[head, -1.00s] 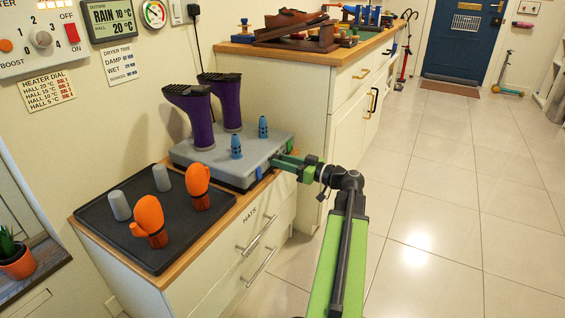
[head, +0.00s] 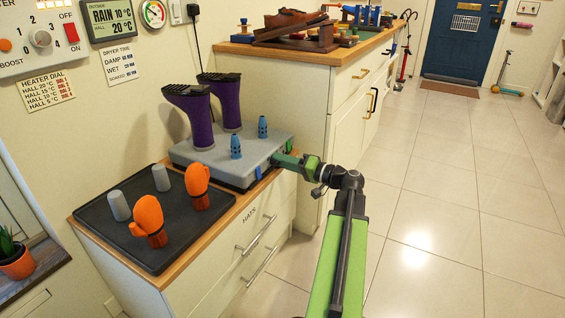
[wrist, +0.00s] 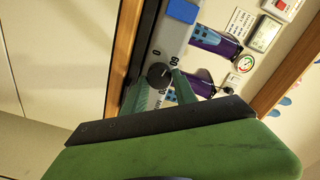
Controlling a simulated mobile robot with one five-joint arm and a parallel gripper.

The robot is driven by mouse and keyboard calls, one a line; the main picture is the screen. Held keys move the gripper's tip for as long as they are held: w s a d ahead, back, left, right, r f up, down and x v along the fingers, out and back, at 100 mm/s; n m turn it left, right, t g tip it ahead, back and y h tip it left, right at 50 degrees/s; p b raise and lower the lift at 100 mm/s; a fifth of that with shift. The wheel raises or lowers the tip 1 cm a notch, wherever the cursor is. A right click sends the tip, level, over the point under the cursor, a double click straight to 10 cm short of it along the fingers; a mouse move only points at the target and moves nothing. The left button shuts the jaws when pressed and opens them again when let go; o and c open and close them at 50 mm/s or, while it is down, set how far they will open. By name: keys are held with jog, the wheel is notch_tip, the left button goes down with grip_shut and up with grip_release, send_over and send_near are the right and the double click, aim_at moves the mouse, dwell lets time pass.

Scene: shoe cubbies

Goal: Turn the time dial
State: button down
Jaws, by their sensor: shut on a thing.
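The time dial (wrist: 159,73) is a dark round knob on the side of the grey boot dryer (head: 182,152), with printed numbers beside it in the wrist view. My gripper (head: 281,161) reaches the dryer's right end in the head view. In the wrist view its green fingers are on both sides of the knob and shut on it. The knob is hidden behind my gripper in the head view. Two purple boots (head: 190,115) stand upside down on the dryer, beside two bare blue posts (head: 236,146).
A black tray (head: 120,235) with orange mittens (head: 148,220) and grey pegs lies to the left on the same cabinet. A taller cabinet (head: 290,95) stands behind. A wall panel (head: 40,40) with another knob is at upper left. The tiled floor at right is clear.

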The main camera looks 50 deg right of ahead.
jog(key=m, duration=2.4)
jog(key=shift+s+a+f+b, duration=0.1)
jog(key=shift+a+f+b, duration=0.05)
jog(key=shift+f+b, duration=0.2)
jog(key=c, duration=1)
grip_release()
jog(key=v, duration=1.7)
jog(key=shift+s, duration=0.2)
